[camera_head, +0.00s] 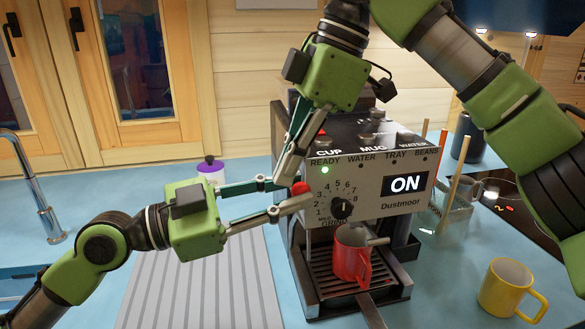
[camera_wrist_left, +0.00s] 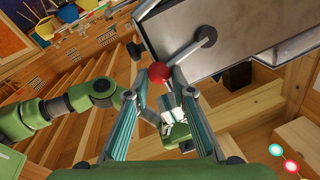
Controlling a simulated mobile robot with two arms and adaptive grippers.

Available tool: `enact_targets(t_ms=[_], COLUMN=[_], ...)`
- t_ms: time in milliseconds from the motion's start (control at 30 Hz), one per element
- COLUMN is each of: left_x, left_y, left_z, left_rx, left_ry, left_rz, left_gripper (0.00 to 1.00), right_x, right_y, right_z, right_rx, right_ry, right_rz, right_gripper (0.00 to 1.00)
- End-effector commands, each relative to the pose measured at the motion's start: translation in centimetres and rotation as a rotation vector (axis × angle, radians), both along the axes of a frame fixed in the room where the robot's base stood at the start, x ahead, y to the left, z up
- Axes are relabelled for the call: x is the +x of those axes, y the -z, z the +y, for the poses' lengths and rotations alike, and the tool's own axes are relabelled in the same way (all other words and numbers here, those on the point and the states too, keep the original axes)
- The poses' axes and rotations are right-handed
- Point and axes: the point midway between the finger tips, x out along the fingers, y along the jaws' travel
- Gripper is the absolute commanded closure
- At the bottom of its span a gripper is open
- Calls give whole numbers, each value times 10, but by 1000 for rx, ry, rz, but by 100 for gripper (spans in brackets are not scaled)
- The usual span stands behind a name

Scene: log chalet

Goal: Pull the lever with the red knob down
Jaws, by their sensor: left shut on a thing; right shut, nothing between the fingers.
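The coffee machine (camera_head: 372,198) stands on the blue counter, its front reading "ON" with a lit green light. The red knob (camera_head: 301,188) is at the machine's left front edge. In the left wrist view the red knob (camera_wrist_left: 158,73) ends a metal lever (camera_wrist_left: 184,54) that runs to a round pivot on the machine's side. My left gripper (camera_head: 285,194) is shut on the knob, one finger on each side. The lever is mostly hidden in the head view. My right gripper (camera_head: 282,179) is shut and empty, pointing down just above the left gripper's fingers.
A red mug (camera_head: 351,258) stands on the machine's drip tray. A portafilter handle juts forward below it. A yellow mug (camera_head: 506,289) is at the right. A ridged drainboard (camera_head: 200,284) lies below my left arm. A white jar with a purple lid (camera_head: 211,170) stands behind it.

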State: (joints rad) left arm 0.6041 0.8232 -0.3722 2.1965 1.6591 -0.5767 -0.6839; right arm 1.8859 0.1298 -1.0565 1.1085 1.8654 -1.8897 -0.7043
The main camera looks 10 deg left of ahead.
Motion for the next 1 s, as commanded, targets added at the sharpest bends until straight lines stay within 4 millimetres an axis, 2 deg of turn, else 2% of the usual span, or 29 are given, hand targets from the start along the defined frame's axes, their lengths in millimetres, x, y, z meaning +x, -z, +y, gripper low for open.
enact_targets(t_ms=[33,533,1000], left_x=[4,4,4], left_y=[8,8,7], left_z=[1,1,2], left_rx=[10,10,8], left_ry=[-6,-6,-7], left_rz=[15,15,14], left_gripper=[100,100,100], right_x=[1,3,3], right_y=[3,7,17], right_z=[-3,-7,-16], right_rx=[0,2,31], right_ry=[1,-1,1], right_rz=[0,-4,-113], right_gripper=[100,100,100])
